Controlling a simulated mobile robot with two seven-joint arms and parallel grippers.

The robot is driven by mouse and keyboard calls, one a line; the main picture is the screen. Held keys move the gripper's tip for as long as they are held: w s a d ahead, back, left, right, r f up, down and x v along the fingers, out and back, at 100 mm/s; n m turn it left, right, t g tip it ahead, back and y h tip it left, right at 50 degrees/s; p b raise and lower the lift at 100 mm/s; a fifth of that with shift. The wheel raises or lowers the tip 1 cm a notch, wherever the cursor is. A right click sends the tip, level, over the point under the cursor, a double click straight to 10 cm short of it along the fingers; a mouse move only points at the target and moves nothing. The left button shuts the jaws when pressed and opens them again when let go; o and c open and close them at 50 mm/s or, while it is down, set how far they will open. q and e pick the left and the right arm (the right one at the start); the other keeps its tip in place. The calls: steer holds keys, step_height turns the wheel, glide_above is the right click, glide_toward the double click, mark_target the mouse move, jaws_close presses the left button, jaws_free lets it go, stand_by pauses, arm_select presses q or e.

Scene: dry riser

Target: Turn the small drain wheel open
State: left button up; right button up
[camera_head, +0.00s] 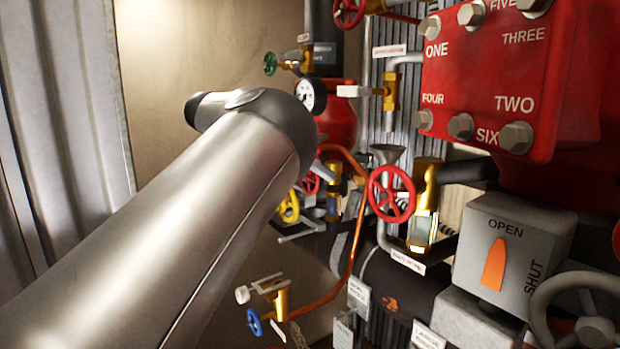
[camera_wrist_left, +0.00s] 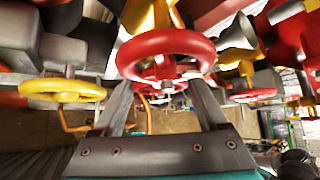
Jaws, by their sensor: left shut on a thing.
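A small red handwheel (camera_wrist_left: 165,48) fills the middle of the left wrist view, below a yellow brass valve body. My left gripper (camera_wrist_left: 163,84) has one finger on each side of it and is shut on it. In the head view, part of this red wheel (camera_head: 310,183) shows just past my arm, beside a yellow wheel (camera_head: 288,207). My forearm hides most of the gripper there. I cannot read a drain label on the held wheel. My right gripper is in neither view.
A larger red wheel (camera_head: 391,194) sits right of the held one, under a grey funnel (camera_head: 388,153). A copper pipe (camera_head: 352,240) curves close by. A blue wheel (camera_head: 254,321) is lower down. A grey OPEN/SHUT box (camera_head: 510,255) and red block (camera_head: 500,75) stand at right.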

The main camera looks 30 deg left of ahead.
arm_select(q)
steer(key=n+h, duration=0.2)
steer(key=h, duration=0.2)
steer(key=shift+n, duration=0.4)
steer(key=shift+n+h, duration=0.8)
steer(key=shift+h, duration=0.3)
steer(key=shift+f+n+h+b, duration=0.15)
steer(key=shift+n+h+b, duration=0.35)
steer(key=shift+b, duration=0.25)
steer(key=shift+n+h+b, duration=0.5)
steer(key=shift+b, duration=0.35)
steer(key=shift+n+t+h+b, duration=0.5)
steer(key=shift+n+t+b, duration=0.15)
steer(key=shift+b, duration=0.75)
steer(key=o, duration=1.3)
steer(key=shift+s, duration=0.1)
